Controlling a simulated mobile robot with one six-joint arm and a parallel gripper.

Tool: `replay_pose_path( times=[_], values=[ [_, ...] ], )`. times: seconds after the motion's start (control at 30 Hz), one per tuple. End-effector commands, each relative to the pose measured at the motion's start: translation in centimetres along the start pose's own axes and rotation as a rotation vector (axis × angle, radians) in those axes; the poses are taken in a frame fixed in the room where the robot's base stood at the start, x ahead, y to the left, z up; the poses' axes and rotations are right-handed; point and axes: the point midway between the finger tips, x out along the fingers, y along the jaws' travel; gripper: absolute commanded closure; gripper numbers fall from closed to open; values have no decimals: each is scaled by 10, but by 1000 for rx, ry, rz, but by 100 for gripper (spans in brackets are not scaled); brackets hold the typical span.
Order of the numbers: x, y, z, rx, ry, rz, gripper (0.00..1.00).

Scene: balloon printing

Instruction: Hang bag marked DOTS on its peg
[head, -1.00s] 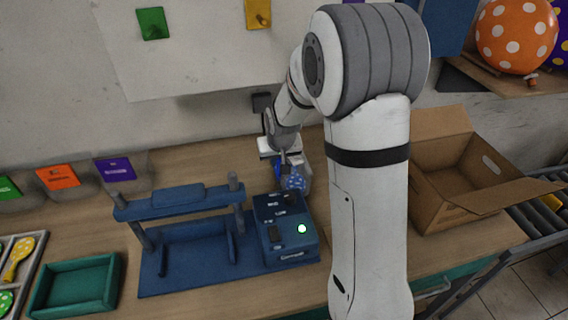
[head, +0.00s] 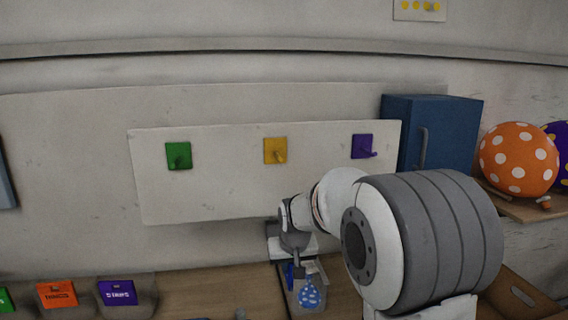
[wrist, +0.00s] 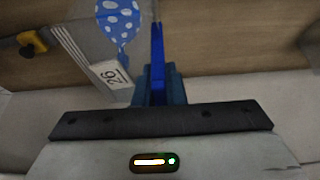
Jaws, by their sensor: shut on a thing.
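My gripper (head: 293,256) is low in front of the wall, below the peg board (head: 220,202). It is shut on a clear bag (head: 318,271) with a blue, white-dotted balloon inside. The word DOTS is not readable. On the board are a green peg (head: 179,156), a yellow peg (head: 275,151) and a purple peg (head: 363,147), all bare.
A blue cabinet (head: 436,122) stands right of the board. Dotted balloons, one orange (head: 519,159), sit on a shelf at right. Pouches with orange (head: 57,294) and purple (head: 117,292) labels line the bench at lower left. A yellow and dark object (wrist: 35,42) shows in the wrist view.

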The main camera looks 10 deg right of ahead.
Motion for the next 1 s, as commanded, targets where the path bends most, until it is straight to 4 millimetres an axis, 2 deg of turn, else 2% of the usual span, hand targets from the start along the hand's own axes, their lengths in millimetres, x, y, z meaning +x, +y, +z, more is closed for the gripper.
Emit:
replay_pose_path(
  times=[0.27, 0.47, 1.0],
  values=[
    [0, 0, 0, 2, 0, 0, 100],
    [-13, -5, -7, 64, 3, 11, 100],
    [-102, -28, -45, 575, 37, 117, 100]
  ],
)
